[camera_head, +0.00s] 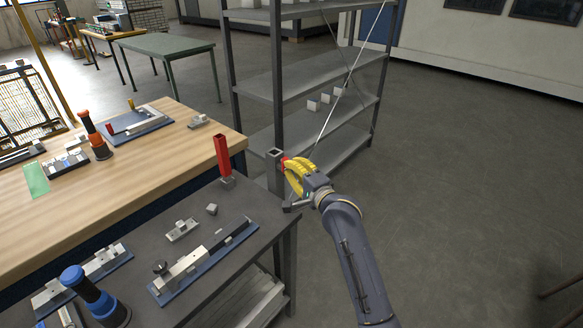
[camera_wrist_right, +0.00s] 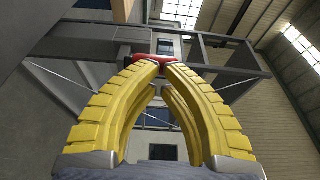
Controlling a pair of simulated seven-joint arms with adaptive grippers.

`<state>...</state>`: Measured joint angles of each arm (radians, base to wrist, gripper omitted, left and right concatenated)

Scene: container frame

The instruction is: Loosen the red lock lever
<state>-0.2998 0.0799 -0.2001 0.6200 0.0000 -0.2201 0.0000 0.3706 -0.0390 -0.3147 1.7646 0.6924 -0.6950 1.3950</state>
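The red lock lever (camera_head: 284,160) shows as a small red piece beside the grey square post end (camera_head: 273,155) at the shelf's near corner. In the right wrist view the red lever (camera_wrist_right: 155,57) lies at the fingertips, under a grey beam. My right gripper (camera_head: 290,170) has yellow ribbed fingers that arch inward, and their tips close in on the red piece in the wrist view (camera_wrist_right: 163,66). The fingers hide part of the lever in the head view. My left gripper is in neither view.
A dark table (camera_head: 245,205) with an upright red block (camera_head: 223,157), metal fixtures and a blue-capped tool (camera_head: 85,285) stands left of my right arm. A wooden bench (camera_head: 165,165) lies behind it. The grey shelf (camera_head: 300,85) rises beyond my gripper.

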